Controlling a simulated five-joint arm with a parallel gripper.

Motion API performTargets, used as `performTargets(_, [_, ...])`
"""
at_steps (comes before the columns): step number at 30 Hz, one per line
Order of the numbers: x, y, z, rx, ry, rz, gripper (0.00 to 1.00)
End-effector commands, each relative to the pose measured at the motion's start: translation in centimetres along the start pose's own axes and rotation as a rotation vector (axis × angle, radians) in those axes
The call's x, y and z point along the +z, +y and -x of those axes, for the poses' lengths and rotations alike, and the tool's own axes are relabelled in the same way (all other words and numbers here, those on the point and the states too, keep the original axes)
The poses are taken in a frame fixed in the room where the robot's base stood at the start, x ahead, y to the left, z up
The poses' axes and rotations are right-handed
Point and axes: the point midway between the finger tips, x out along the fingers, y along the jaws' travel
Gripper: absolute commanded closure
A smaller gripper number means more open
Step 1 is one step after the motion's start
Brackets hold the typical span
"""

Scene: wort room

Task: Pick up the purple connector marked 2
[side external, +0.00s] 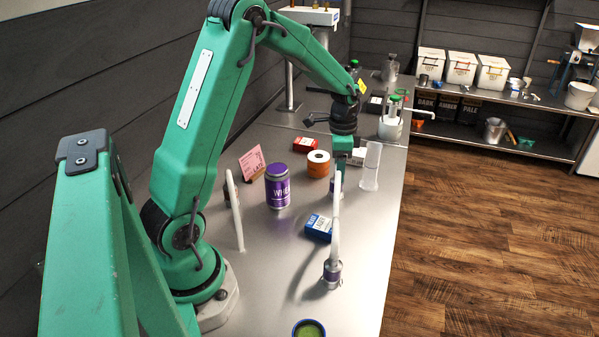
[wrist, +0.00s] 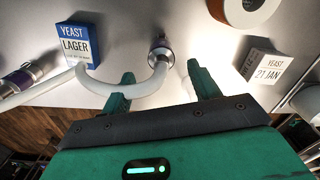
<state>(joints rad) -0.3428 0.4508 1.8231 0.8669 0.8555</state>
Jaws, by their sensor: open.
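In the side view, a metal connector with a purple band (side external: 332,272) ends a white hose (side external: 335,230) on the bench near the front. In the wrist view, a purple-banded connector (wrist: 22,79) lies at the left edge, and another metal connector (wrist: 160,48) with a purplish band stands at the hose end, ahead of the gap between my fingers. I cannot read a 2 on any of them.
The blue yeast box (side external: 318,227) stands left of the hose. A cup with green contents (side external: 309,329) sits at the front.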

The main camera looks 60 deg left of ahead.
Motion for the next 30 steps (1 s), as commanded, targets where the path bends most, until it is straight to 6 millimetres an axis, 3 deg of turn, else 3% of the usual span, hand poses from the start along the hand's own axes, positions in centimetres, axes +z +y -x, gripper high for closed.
performTargets(24, [0.1,-0.1,-3.0,0.002,-0.002,0.0,0.39])
performTargets(30, [0.2,-0.2,-4.8,0.003,-0.003,0.001,0.39])
